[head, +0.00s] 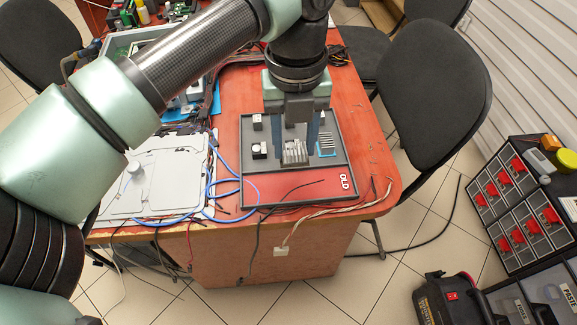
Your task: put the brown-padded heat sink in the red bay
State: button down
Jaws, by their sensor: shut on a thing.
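My gripper (295,145) points down over the dark tray (242,160) and is shut on a silver finned heat sink (294,153), held between its two blue-grey fingers. I cannot make out the pad colour of this heat sink, or whether it touches the tray floor. Another finned heat sink (326,141), with a blue edge at its base, sits just right of the fingers. The red bay (300,188) is the front strip of the tray, marked OLD at its right end.
Small black-and-white parts (259,150) stand in the tray left of my gripper. A grey flat panel (150,180) with blue hoses (225,185) lies left of the tray. Loose cables (330,209) cross the table's front edge. A black chair (440,95) stands at the right.

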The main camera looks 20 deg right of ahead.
aim_at(295, 150)
jog(key=f, duration=0.3)
jog(key=shift+s+f, duration=0.15)
jog(key=shift+s, duration=0.05)
jog(key=shift+f+b, duration=0.7)
jog(key=shift+f, duration=1.5)
jog(key=shift+f, duration=0.15)
jog(key=shift+c, duration=1.9)
grip_release()
notch_tip(295, 150, up, 12)
jog(key=shift+r+p, duration=0.2)
jog(key=shift+p, duration=1)
